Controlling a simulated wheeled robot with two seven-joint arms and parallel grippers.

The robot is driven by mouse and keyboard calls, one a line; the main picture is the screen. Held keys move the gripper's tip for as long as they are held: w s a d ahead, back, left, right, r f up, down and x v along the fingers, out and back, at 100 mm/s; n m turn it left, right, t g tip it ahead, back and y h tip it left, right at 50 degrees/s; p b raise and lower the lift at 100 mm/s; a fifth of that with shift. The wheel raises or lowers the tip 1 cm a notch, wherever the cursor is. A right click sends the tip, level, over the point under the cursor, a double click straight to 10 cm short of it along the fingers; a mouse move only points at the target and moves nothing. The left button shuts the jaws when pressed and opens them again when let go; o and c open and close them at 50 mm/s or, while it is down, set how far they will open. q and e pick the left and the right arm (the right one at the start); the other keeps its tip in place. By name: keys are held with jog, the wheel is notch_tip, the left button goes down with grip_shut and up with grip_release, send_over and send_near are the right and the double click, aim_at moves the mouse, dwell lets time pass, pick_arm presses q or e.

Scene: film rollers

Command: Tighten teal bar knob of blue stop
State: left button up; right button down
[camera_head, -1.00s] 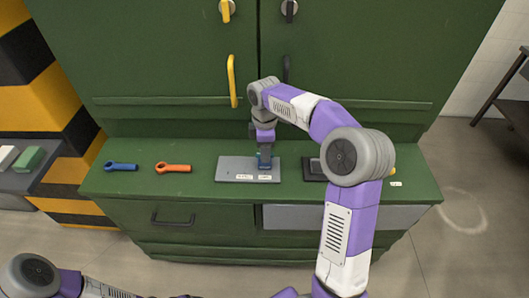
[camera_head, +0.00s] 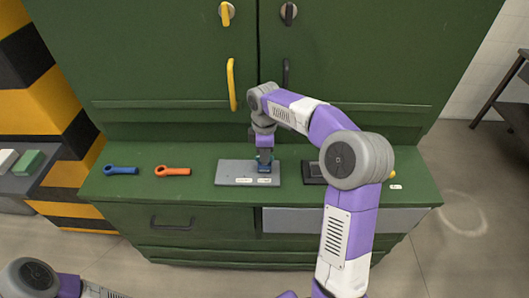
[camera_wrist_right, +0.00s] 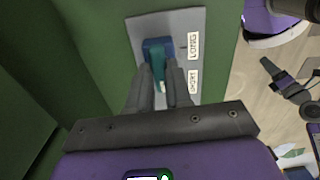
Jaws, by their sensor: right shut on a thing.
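The blue stop (camera_wrist_right: 151,47) stands on a grey plate (camera_head: 228,172) on the green cabinet's ledge. In the right wrist view its teal bar knob (camera_wrist_right: 158,68) shows between my fingers. My right gripper (camera_wrist_right: 162,72) is shut on the teal bar knob, pointing down from above the plate. In the head view the right gripper (camera_head: 264,160) covers most of the stop and knob. The grey plate also shows in the wrist view (camera_wrist_right: 196,22), with two small white labels beside the stop. My left gripper is out of view; only part of the left arm shows at bottom left.
A blue wrench-like tool (camera_head: 121,170) and an orange one (camera_head: 173,171) lie left of the plate. A dark flat item (camera_head: 313,172) lies to its right, partly behind my arm. Cabinet doors with a yellow handle (camera_head: 232,85) rise behind the ledge.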

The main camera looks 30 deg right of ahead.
jog(key=m+p, duration=0.2)
jog(key=m, duration=0.1)
jog(key=shift+r+p, duration=0.2)
jog(key=shift+p, duration=0.2)
jog(key=m+p, duration=0.2)
jog(key=m, duration=0.2)
jog(key=shift+m+p, duration=0.4)
jog(key=m+p, duration=0.2)
jog(key=m, duration=0.3)
jog(key=shift+f, duration=0.1)
jog(key=shift+m+p, duration=1.05)
jog(key=shift+m, duration=1.35)
jog(key=shift+f, duration=0.1)
jog(key=c, duration=1)
grip_release()
jog(key=shift+c, duration=0.2)
